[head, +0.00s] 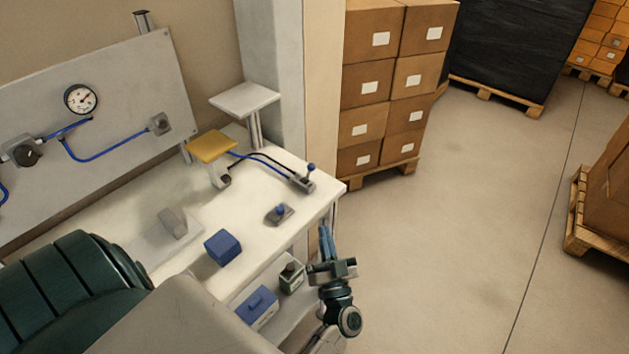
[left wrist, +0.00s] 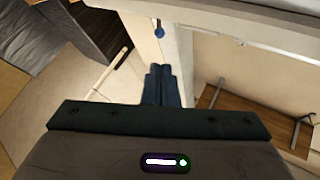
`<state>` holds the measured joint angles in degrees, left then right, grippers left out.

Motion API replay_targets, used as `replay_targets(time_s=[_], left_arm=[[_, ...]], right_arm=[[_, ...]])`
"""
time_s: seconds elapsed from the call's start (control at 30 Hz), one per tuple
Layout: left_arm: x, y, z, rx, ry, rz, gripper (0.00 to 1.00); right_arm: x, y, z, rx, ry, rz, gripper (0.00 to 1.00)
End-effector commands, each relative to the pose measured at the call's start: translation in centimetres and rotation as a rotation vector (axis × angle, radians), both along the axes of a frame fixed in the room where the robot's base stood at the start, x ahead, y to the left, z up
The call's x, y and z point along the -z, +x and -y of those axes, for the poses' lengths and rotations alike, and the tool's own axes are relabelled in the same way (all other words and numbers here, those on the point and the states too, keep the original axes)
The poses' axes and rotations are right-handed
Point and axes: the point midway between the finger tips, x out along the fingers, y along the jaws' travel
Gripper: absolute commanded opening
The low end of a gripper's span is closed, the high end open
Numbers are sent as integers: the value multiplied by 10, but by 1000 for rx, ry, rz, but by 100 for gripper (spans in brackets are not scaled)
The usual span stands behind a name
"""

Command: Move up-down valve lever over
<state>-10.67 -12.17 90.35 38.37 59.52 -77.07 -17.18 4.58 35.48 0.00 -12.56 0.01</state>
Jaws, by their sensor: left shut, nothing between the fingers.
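The valve with the lever (head: 304,184) is a small grey block near the right end of the white bench. Its short lever carries a blue ball knob (head: 311,167) that points up, and hoses run to the block. A blue ball knob (left wrist: 159,32) also shows in the left wrist view, just beyond the fingertips. My left gripper (head: 325,231) is shut and empty, its fingers pointing up, off the bench's right edge and below the lever in the head view. Its closed fingers (left wrist: 158,70) show in the left wrist view. They look apart from the knob. My right gripper is not visible.
A second blue-knobbed part (head: 279,212) sits on the bench (head: 255,185), near a blue block (head: 222,247). A yellow pad (head: 212,146) and a white raised plate (head: 244,98) stand behind. A lower shelf holds a blue box (head: 257,307). Open floor lies right.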

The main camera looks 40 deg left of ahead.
Motion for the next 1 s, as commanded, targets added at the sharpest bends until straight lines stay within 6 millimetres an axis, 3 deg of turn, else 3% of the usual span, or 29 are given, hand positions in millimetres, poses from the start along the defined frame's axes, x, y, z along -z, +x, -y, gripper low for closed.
replay_targets(time_s=[0.27, 0.7, 1.0], left_arm=[[-7, 8, -9, 2, 2, 1, 0], [-47, 62, -68, 3, 5, 2, 0], [-61, 82, -91, 3, 2, -1, 0]], right_arm=[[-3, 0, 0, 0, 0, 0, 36], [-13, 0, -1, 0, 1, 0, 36], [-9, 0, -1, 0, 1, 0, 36]])
